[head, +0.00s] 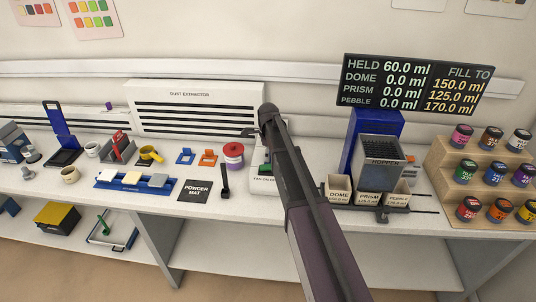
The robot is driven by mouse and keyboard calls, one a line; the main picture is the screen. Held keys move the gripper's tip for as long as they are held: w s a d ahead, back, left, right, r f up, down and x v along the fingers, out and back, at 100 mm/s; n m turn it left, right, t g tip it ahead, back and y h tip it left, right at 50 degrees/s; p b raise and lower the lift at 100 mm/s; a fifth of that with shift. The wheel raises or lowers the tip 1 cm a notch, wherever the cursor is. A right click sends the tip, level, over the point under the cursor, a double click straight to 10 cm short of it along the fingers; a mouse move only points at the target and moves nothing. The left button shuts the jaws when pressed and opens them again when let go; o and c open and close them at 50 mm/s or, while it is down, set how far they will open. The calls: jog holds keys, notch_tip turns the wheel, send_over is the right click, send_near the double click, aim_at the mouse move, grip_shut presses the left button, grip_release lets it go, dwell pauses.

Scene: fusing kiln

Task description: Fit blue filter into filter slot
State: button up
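A small blue frame (186,156), which looks like the blue filter, lies on the bench left of centre. A similar orange frame (208,157) lies just to its right. I cannot clearly pick out the filter slot. A white unit (260,181) with a partly readable "FAN" label stands behind my arm, which hides much of it.
The dust extractor (190,121) stands along the wall. A red-lidded jar (233,154), a black upright tool (225,184) and a powder mat (199,191) surround the frames. A hopper (381,150) with labelled cups and a rack of jars (440,160) stand right.

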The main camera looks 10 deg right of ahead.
jog(key=shift+r, duration=0.25)
dwell(0.3)
notch_tip(320, 180, up, 16)
jog(key=p, duration=1.6)
jog(key=shift+f, duration=0.25)
dwell(0.7)
jog(key=s+f+n+b, duration=0.5)
jog(key=s+n, duration=0.2)
jog(key=s, duration=0.2)
jog(key=s+f+n+b, duration=0.6)
jog(key=s+n, duration=0.1)
jog(key=s, duration=0.3)
jog(key=s+f+n+b, duration=0.5)
jog(key=s+n, duration=0.2)
jog(key=s, duration=0.3)
jog(key=shift+d+f, duration=0.15)
jog(key=shift+d, duration=0.1)
dwell(0.4)
